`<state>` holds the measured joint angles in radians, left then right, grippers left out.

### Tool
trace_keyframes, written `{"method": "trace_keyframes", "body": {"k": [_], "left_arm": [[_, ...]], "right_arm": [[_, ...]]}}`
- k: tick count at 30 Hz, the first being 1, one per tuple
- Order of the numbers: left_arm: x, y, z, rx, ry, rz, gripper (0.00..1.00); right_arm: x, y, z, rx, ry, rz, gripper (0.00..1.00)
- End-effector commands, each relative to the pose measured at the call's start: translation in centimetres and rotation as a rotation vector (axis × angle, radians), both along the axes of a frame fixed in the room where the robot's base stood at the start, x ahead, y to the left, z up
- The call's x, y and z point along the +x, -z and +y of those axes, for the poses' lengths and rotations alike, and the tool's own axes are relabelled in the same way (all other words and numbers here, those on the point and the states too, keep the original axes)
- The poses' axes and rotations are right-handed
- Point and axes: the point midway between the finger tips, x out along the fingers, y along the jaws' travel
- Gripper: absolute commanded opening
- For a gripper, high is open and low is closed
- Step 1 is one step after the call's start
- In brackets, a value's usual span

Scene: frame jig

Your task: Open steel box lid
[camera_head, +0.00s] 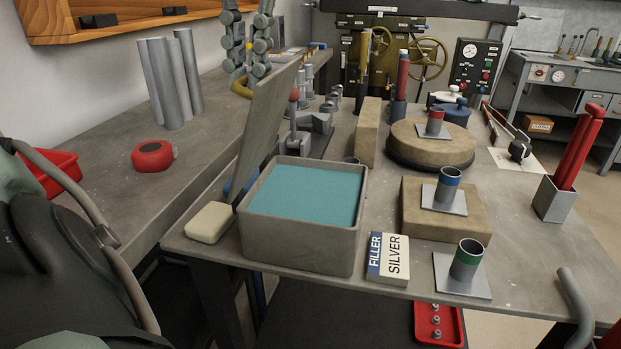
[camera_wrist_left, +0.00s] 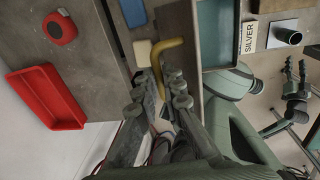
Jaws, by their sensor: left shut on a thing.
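The steel box (camera_head: 300,243) stands at the near edge of the workbench, its top uncovered and a teal surface (camera_head: 308,193) showing inside. Its grey lid (camera_head: 264,125) stands up steeply along the box's left side; it also shows in the left wrist view (camera_wrist_left: 178,28). A yellow handle (camera_head: 241,87) is on the lid's outer, left side. My left gripper (camera_head: 247,58) is shut on this yellow handle (camera_wrist_left: 176,48), seen between the fingers in the left wrist view. My right gripper (camera_wrist_left: 297,72) shows small in the left wrist view, fingers apart and empty, away from the box.
A cream block (camera_head: 209,222) lies left of the box. A filler silver label block (camera_head: 387,258) and cups on plates (camera_head: 462,275) stand to the right. A red round device (camera_head: 153,156), grey tubes (camera_head: 172,85) and a red tray (camera_wrist_left: 45,97) are on the left.

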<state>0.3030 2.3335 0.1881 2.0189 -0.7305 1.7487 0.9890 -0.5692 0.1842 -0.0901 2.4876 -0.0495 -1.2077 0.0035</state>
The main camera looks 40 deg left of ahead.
Motion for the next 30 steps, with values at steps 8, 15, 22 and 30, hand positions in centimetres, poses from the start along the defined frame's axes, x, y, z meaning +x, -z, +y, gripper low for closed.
{"method": "trace_keyframes", "body": {"k": [8, 15, 22, 30], "left_arm": [[-0.2, 0.0, 0.3, 0.0, -0.002, 0.001, 0.0], [-0.9, 0.1, 1.4, 0.0, -0.002, -0.002, 0.0], [-1.6, 0.2, 2.6, 0.0, -0.002, 0.001, 0.0], [-1.7, 0.4, 2.8, 0.0, -0.002, 0.001, 0.0]], "right_arm": [[0.0, 0.0, 0.0, 0.0, 0.0, 0.0, 0.4], [0.0, 0.4, 0.0, 0.0, 0.0, 0.0, 0.4], [0.0, 0.6, 0.0, 0.0, 0.0, 0.0, 0.4], [0.0, 0.8, 0.0, 0.0, 0.0, 0.0, 0.4]]}}
